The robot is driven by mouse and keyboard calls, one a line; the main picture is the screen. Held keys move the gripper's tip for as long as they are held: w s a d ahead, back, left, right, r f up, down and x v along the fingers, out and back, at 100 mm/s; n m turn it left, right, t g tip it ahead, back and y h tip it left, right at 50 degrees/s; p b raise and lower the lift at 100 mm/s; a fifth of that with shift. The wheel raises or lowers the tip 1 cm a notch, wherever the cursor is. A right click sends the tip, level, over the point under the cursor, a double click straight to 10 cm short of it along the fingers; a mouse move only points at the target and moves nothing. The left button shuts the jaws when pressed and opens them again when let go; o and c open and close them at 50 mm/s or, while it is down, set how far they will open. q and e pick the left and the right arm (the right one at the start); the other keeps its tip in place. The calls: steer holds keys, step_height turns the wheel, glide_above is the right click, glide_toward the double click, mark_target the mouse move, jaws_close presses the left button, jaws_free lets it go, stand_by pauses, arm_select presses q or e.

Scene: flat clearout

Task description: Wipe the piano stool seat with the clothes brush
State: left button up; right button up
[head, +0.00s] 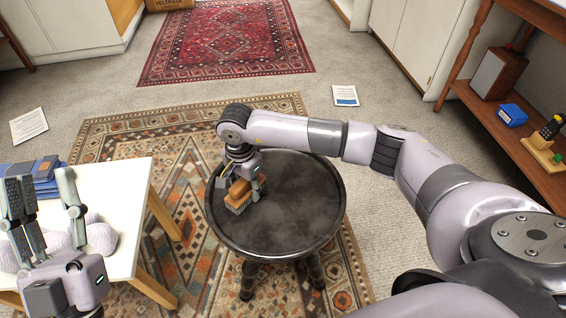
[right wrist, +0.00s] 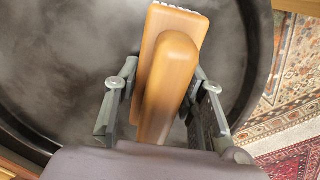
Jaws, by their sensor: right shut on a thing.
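The piano stool (head: 300,205) has a round dark seat with a raised rim and greyish smudges; it stands on the patterned rug. The clothes brush (head: 239,193) has a wooden back and pale bristles. My right gripper (head: 243,182) is shut on the clothes brush, at the left part of the seat. The bristles face down at the seat; I cannot tell if they touch it. In the right wrist view the brush (right wrist: 168,80) sits between both fingers, over the seat (right wrist: 70,70). My left gripper (head: 45,208) is open and empty above the white table.
The white table (head: 125,190) at left bears blue folded items (head: 35,178) and a pale lumpy object (head: 100,235). A wooden shelf unit (head: 500,115) stands at right. Papers (head: 345,95) lie on the carpet. A red rug (head: 230,40) lies further back.

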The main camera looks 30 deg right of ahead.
steer(key=shift+r, duration=0.6)
steer(key=shift+s+d+r+p, duration=0.1)
steer(key=shift+d+r+p, duration=0.05)
steer(key=shift+r+p, duration=0.5)
steer(key=shift+r, duration=0.25)
steer(key=shift+r+p, duration=0.45)
steer(key=shift+r, duration=0.7)
steer(key=shift+r+p, duration=0.55)
steer(key=shift+p, duration=0.05)
arm_select(q)
step_height(320, 180, down, 18)
steer(key=w+a+g+y, duration=0.1)
steer(key=g+y, duration=0.3)
steer(key=g, duration=0.7)
steer(key=shift+w+a+n+g+y+p, duration=0.3)
steer(key=shift+w+n+p, duration=0.15)
steer(key=shift+w, duration=0.15)
arm_select(e)
steer(key=shift+r, duration=0.8)
arm_select(q)
steer(key=shift+f, duration=0.15)
